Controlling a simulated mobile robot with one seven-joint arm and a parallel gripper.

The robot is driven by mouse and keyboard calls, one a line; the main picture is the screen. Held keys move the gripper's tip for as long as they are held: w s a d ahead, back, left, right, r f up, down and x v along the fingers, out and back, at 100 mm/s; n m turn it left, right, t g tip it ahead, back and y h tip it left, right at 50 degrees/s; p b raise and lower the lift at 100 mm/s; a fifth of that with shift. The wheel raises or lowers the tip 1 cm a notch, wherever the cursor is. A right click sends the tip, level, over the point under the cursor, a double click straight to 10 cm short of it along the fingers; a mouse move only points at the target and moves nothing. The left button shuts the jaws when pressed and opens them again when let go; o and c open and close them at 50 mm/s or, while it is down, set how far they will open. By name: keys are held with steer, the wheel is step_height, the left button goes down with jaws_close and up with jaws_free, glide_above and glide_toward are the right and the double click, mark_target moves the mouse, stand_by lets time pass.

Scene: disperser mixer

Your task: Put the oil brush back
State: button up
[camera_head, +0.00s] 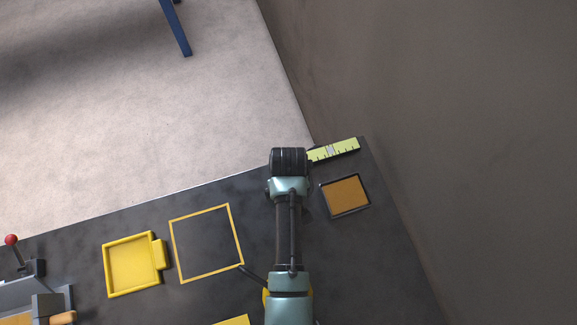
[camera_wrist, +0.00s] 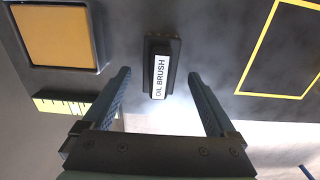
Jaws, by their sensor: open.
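A small black block with a white label reading OIL BRUSH (camera_wrist: 173,52) is on the dark table in the wrist view. Whether it is a holder or the brush itself I cannot tell. My gripper (camera_wrist: 158,78) is open, with a finger on each side of the block's near end in the picture and a visible gap on both sides. Nothing is held between the fingers. In the head view my arm hides the block and my gripper's fingers. No brush with bristles can be made out in either view.
An orange-brown pad in a dark frame (camera_head: 345,195) and a yellow scale strip (camera_head: 335,149) lie right of my arm. Left are a yellow outlined square (camera_head: 207,243), a yellow tray (camera_head: 132,264) and a machine with a red-knobbed lever (camera_head: 12,241). A wall stands at right.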

steer(key=w+r+m+t, duration=0.1)
steer(key=w+r+t, duration=0.45)
steer(key=r, duration=0.85)
steer(key=w+r+t, duration=0.4)
steer(key=w+r, duration=0.3)
steer(key=r, duration=0.7)
steer(key=w+r+m+t, duration=0.1)
steer(key=w+r+t, duration=0.45)
steer(key=r, duration=0.85)
step_height(320, 180, up, 17)
steer(key=t, duration=0.5)
steer(key=s+r+m+t, duration=0.1)
steer(key=s+r+t, duration=0.6)
steer(key=s+r, duration=0.7)
steer(key=shift+r+m+b, duration=0.3)
steer(key=shift+r, duration=1.45)
steer(key=shift+w, duration=0.1)
steer(key=shift+c, duration=0.2)
